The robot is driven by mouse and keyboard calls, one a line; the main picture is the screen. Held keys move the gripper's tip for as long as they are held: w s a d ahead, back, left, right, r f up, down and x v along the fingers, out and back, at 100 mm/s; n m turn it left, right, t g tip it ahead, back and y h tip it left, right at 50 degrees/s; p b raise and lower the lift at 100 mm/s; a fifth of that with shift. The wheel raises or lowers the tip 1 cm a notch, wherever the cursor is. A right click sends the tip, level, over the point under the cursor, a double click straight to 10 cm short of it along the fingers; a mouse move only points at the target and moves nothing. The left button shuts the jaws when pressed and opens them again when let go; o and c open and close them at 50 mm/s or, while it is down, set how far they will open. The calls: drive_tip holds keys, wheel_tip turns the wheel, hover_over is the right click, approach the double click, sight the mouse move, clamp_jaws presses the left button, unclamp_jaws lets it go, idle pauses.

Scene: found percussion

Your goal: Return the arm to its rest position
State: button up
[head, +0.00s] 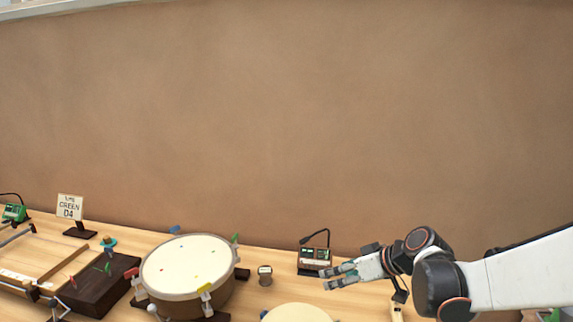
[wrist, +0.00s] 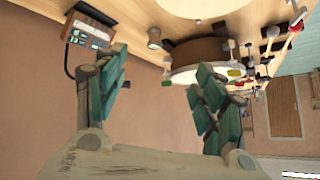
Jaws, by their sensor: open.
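My gripper (head: 343,275) is at the end of my arm, which reaches in from the right in the head view. It is above the back right part of the wooden table (head: 258,255). In the wrist view my gripper (wrist: 160,95) shows two teal-padded fingers spread wide apart with nothing between them. The wrist view is turned, with the table along its top edge.
A drum (head: 185,265) with a pale head stands left of my gripper. A small device with a bent stalk (head: 313,262) stands close by. A dark box (head: 97,285), a sign (head: 70,207) and a green device (head: 14,212) are farther left. A brown wall (head: 280,120) rises behind.

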drive_tip(key=s+d+r+m+h, duration=0.3)
drive_tip(key=s, duration=0.8)
drive_tip(key=s+d+r+m+h, duration=0.3)
drive_tip(key=s+h, duration=0.1)
drive_tip(key=s, duration=0.8)
drive_tip(key=shift+s+r+t, duration=0.2)
drive_tip(key=shift+s+t, duration=0.05)
drive_tip(key=shift+t, duration=0.05)
